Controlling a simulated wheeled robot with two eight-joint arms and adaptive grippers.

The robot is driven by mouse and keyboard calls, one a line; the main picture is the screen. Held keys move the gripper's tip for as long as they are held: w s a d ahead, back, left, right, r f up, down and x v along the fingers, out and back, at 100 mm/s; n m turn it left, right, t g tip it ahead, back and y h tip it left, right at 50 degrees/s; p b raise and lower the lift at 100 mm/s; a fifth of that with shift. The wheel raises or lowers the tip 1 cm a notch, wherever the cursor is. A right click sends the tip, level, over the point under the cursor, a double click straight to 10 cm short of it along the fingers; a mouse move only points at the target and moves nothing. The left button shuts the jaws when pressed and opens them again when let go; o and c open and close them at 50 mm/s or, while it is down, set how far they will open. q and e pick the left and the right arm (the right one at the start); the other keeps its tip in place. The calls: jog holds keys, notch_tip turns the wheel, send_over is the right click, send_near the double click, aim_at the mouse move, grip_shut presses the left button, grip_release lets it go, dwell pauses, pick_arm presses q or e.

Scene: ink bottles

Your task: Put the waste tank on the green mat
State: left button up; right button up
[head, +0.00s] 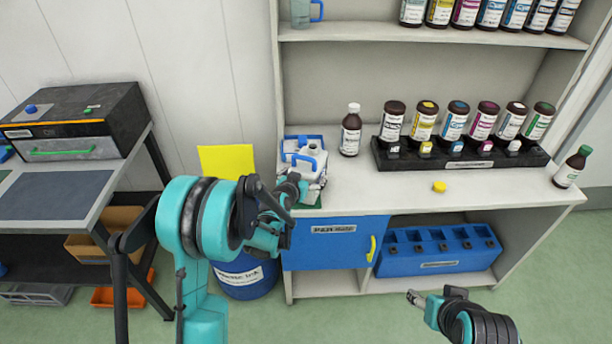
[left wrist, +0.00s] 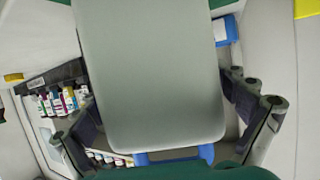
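The waste tank (head: 309,160) is a white jug with a blue handle. It stands at the left end of the counter. A piece of the green mat (head: 311,198) shows at the counter edge below it. My left gripper (head: 289,189) is at the tank's front, partly hiding it. In the left wrist view, a pale tank face (left wrist: 150,75) fills the middle between two spread fingers, with gaps at both sides. A strip of green shows at the top edge. My right gripper (head: 420,298) hangs low, away from the counter; its opening is unclear.
Several brown ink bottles stand in a black rack (head: 460,158), with a loose white-capped bottle (head: 350,131) near the tank. A yellow cap (head: 439,187) lies on the counter. A blue drum (head: 247,278) stands below left.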

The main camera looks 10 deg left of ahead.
pick_arm(q)
jog(key=shift+r, duration=0.15)
jog(key=shift+s+r+p, duration=0.15)
jog(key=shift+s+p, duration=0.1)
jog(key=shift+p, duration=0.05)
jog(key=s+d+r+g+p, duration=0.15)
jog(key=s+r, duration=0.35)
jog(key=s, duration=0.5)
jog(key=s+r+g+p, duration=0.15)
jog(key=s+r, duration=0.35)
jog(key=s, duration=0.6)
jog(key=s+n+g+y, duration=0.1)
jog(key=s+g, duration=0.2)
jog(key=s, duration=1.3)
jog(key=shift+a+f+g, duration=0.3)
jog(key=shift+a, duration=0.1)
